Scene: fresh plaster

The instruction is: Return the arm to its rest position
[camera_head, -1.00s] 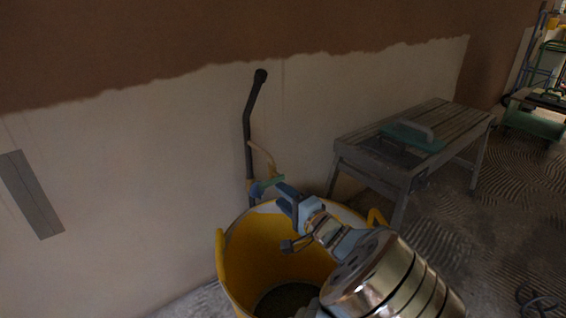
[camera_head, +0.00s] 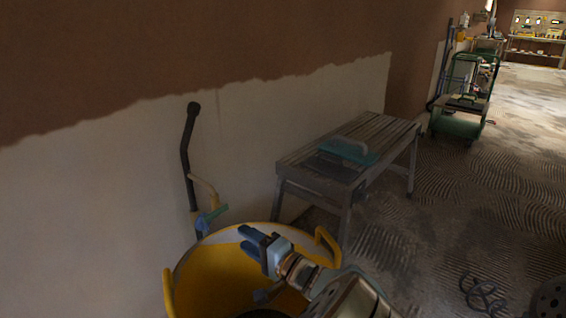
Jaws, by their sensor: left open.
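My left gripper (camera_head: 248,240), with blue fingers, is open and empty. It is over the yellow tub (camera_head: 172,290), near its back rim. A long black-handled tool (camera_head: 187,150), perhaps a mixing paddle, stands upright by the wall behind the tub. Its side grips (camera_head: 206,205) are just left of my fingertips, with a small gap in the picture. The arm comes in from the bottom edge and hides part of the tub. My right gripper is not in view.
A wooden bench (camera_head: 385,130) with a green-bladed trowel (camera_head: 352,150) stands along the half-plastered wall. A green cart (camera_head: 458,125) and a lit shelf (camera_head: 538,40) are farther back. Ridged floor (camera_head: 440,220) on the right is mostly clear; dark coils (camera_head: 482,296) lie near the bottom.

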